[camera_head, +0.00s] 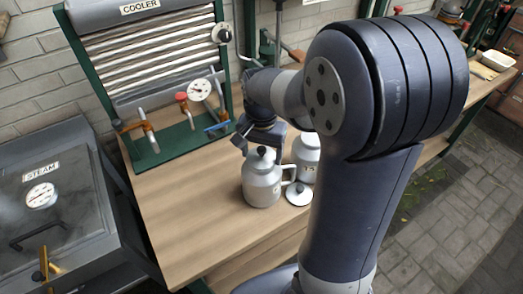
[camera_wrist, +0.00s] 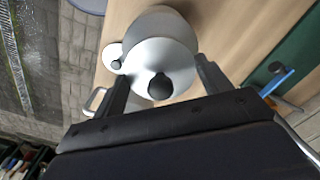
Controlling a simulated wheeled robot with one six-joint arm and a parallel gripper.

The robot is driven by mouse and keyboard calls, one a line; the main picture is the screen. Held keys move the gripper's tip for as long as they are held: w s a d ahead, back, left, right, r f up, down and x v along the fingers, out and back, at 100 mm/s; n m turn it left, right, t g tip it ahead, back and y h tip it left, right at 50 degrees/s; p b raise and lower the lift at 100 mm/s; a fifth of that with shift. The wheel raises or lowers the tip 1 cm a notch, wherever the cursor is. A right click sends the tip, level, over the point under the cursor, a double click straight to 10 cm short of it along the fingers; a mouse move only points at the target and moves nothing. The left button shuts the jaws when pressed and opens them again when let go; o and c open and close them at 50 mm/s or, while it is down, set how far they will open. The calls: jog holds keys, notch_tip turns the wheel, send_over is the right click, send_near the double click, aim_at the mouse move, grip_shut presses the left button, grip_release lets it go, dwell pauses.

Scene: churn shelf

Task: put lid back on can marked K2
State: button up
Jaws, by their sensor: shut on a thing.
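A pale metal can (camera_head: 262,188) with a side handle stands on the wooden bench; its body shows in the wrist view (camera_wrist: 165,20). A lid (camera_wrist: 155,58) with a black knob is between the fingers of my gripper (camera_wrist: 160,70), at the top of this can. The gripper looks shut on the lid's sides; I cannot tell whether the lid is fully seated. A second can (camera_head: 306,150) stands close behind to the right, partly hidden by my arm; its mark is unreadable. Another lid (camera_head: 298,194) with a dark knob lies on the bench beside the front can.
The cooler (camera_head: 150,50) with its gauge (camera_head: 200,90), valves and green base stands at the back left. A steam cabinet (camera_head: 50,200) is at the far left. The bench (camera_head: 195,220) is clear left of the cans. Paved floor lies to the right.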

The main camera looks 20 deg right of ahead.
jog(key=o, duration=1.1)
jog(key=shift+c, duration=0.2)
jog(key=shift+r, duration=0.15)
jog(key=shift+r+p, duration=2.95)
jog(key=shift+r, duration=0.45)
grip_shut()
